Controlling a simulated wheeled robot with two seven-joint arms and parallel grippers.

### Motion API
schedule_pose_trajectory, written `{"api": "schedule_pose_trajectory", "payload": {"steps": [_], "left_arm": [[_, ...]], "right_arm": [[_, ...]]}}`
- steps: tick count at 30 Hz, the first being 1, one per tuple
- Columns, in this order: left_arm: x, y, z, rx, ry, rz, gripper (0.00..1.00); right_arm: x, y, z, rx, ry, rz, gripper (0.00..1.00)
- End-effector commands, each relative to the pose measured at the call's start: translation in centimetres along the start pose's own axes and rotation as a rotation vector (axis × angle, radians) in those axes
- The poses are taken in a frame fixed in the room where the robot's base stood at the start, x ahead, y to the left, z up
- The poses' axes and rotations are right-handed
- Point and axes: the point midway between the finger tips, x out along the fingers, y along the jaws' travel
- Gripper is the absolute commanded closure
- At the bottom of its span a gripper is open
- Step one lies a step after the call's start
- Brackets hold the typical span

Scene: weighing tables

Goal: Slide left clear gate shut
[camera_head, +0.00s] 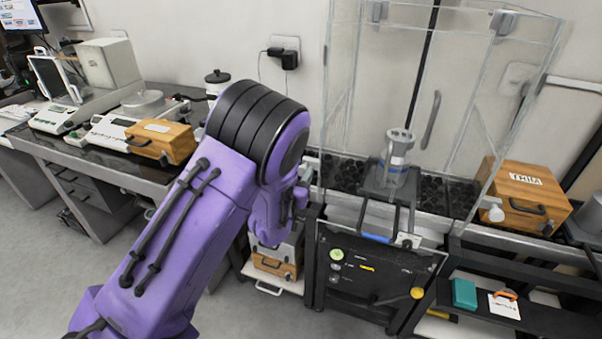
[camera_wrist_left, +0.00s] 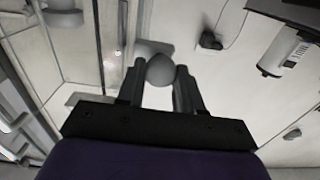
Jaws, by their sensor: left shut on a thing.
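The clear-walled weighing enclosure (camera_head: 478,60) stands right of centre in the head view. Its left clear gate (camera_head: 340,85) is the transparent panel on the left side; how far it is open I cannot tell. My left arm crosses the head view and hides its own fingertips and the near left corner of the enclosure. In the left wrist view my left gripper (camera_wrist_left: 160,75) is shut on a round grey-white knob (camera_wrist_left: 160,69), held between the two fingers. The knob appears to be the left gate's handle. My right gripper is not in view.
Another wooden box (camera_head: 160,141) and scales are on the left bench. Grey floor is free at lower left.

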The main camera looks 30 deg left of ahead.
Motion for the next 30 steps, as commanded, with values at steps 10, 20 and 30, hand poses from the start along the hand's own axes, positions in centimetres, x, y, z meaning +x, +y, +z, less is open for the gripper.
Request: {"api": "schedule_pose_trajectory", "payload": {"steps": [10,20,30], "left_arm": [[-0.3,0.1,0.7,0.002,-0.016,0.003,0.58],[-0.2,0.1,0.4,0.001,-0.009,0.002,0.41],[-6.6,0.1,0.6,0.004,-0.013,0.003,0.41]], "right_arm": [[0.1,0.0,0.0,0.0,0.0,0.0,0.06],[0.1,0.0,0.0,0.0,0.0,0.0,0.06],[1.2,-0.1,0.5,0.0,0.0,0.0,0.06]]}}
